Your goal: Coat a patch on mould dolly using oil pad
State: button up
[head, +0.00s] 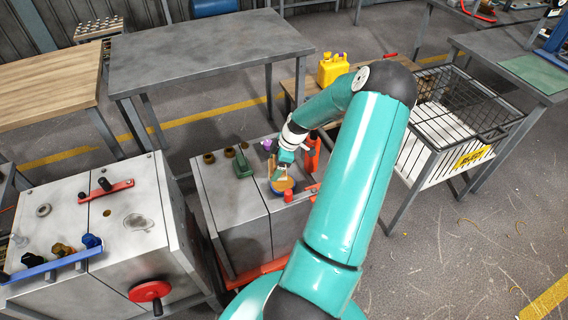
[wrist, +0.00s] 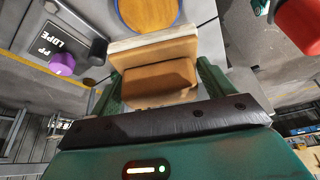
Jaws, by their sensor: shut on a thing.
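My gripper (head: 284,166) is low over the top of a grey metal block on a red base, which I take to be the mould dolly (head: 232,217). In the wrist view my gripper (wrist: 160,80) has its green fingers shut on a tan block with a pale layer, the oil pad (wrist: 158,76). A round dish of orange-brown liquid (head: 283,185) sits on the block's top, just beyond the pad. The dish also shows in the wrist view (wrist: 148,12). Whether the pad touches the dish or the top cannot be told.
A purple knob (wrist: 62,64) and a dark green item (head: 242,165) are near the dish. A second grey block (head: 130,215) with a red handwheel (head: 150,291) stands left. A yellow can (head: 332,68) stands behind, and a wire basket (head: 455,105) is at right.

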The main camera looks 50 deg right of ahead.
jog(key=shift+s+d+f, duration=0.1)
jog(key=shift+s+d, duration=0.55)
jog(key=shift+s, duration=0.1)
jog(key=shift+f, duration=2.95)
jog(key=shift+f, duration=0.5)
jog(key=shift+r, duration=3.55)
